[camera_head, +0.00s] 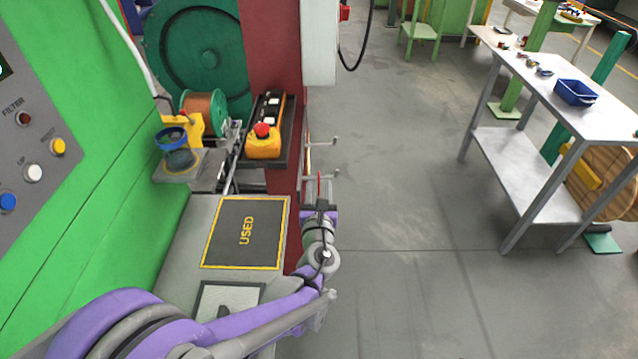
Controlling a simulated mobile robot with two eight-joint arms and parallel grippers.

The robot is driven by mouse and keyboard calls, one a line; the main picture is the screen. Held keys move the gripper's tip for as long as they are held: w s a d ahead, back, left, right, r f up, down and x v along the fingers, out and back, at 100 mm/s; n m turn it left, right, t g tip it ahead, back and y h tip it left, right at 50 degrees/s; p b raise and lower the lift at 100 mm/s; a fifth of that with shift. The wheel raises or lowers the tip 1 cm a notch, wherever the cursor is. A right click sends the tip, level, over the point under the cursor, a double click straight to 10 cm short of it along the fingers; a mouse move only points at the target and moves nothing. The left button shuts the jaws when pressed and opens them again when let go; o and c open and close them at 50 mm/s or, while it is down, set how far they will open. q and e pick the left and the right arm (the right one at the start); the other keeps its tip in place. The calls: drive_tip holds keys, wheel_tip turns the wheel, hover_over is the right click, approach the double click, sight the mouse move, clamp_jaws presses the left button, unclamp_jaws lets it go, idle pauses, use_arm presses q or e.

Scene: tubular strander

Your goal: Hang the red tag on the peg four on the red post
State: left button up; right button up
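The dark red post (272,45) stands upright left of the middle. Thin metal pegs stick out to the right from its side; an upper peg (322,142) and a lower peg (327,173) show bare ends. I see no numbers on them, so I cannot tell which is peg four. My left arm reaches in from the lower left, and its gripper (319,203) is beside the post, close to the lower peg. A thin red piece (319,185), seemingly the red tag seen edge-on, stands up from the fingers. I cannot tell whether it touches a peg. My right gripper is out of view.
A green cabinet with buttons (33,172) fills the left. A mat marked USED (240,232) lies on the grey bench (197,225). A yellow box with a red button (263,142) sits above. A metal table (530,82) with a blue bin (575,92) stands right; floor between is clear.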

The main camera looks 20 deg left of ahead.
use_arm(q)
drive_tip(key=v, duration=1.1)
drive_tip(key=shift+a, duration=0.1)
drive_tip(key=s+a+f+n+g+p, duration=0.3)
drive_tip(key=s+a+n+g, duration=0.6)
drive_tip(key=n, duration=1)
drive_tip(key=s+d+f+n+g+h+p, duration=0.1)
drive_tip(key=s+d+n+g+h+p, duration=0.1)
drive_tip(key=s+d+n+h, duration=0.3)
drive_tip(key=s+d+n+g, duration=0.1)
drive_tip(key=s+n, duration=0.3)
drive_tip(key=n, duration=0.4)
drive_tip(key=shift+s+f+n, duration=0.25)
drive_tip(key=shift+s+n, duration=0.1)
drive_tip(key=shift+n, duration=0.05)
idle(3.2)
